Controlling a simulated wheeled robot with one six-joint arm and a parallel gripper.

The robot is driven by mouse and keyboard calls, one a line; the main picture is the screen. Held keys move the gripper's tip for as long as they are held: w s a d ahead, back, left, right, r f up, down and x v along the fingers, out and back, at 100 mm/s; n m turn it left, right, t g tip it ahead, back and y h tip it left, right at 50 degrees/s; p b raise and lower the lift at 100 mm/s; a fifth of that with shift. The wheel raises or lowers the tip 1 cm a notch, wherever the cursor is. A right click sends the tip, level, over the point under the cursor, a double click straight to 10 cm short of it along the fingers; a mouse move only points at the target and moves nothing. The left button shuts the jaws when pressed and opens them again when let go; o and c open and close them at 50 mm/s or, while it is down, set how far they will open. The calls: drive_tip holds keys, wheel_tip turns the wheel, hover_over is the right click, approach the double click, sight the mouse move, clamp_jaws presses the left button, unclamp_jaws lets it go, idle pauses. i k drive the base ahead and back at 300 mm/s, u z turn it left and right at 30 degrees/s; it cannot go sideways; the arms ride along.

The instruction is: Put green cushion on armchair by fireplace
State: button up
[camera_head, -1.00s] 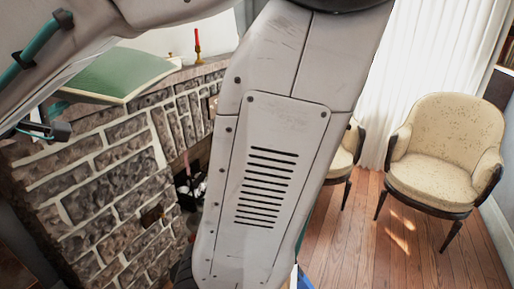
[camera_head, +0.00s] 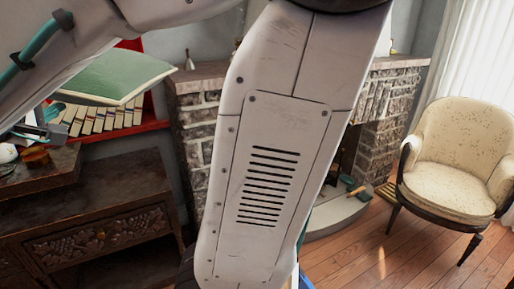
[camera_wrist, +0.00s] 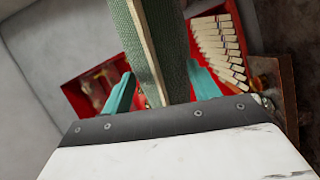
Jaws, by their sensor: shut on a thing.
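A green cushion (camera_head: 118,76) with a pale edge is held up at the upper left of the head view, clear of the furniture below. In the wrist view the cushion (camera_wrist: 165,45) stands edge-on between the teal fingers. My gripper (camera_wrist: 163,88) is shut on it. A cream armchair (camera_head: 462,150) with dark wood trim stands at the right of the head view, its seat empty. The stone fireplace (camera_head: 393,112) is just left of the armchair. My arm hides its middle. The cushion is far from the armchair.
A dark carved cabinet (camera_head: 95,225) stands at the lower left. A curved hearth (camera_head: 340,214) juts onto the wooden floor (camera_head: 380,260). Floor in front of the armchair is clear.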

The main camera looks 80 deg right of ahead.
sight(443, 185)
drive_tip(key=u, duration=0.4)
drive_tip(key=k, duration=2.95)
drive_tip(key=z, duration=3.35)
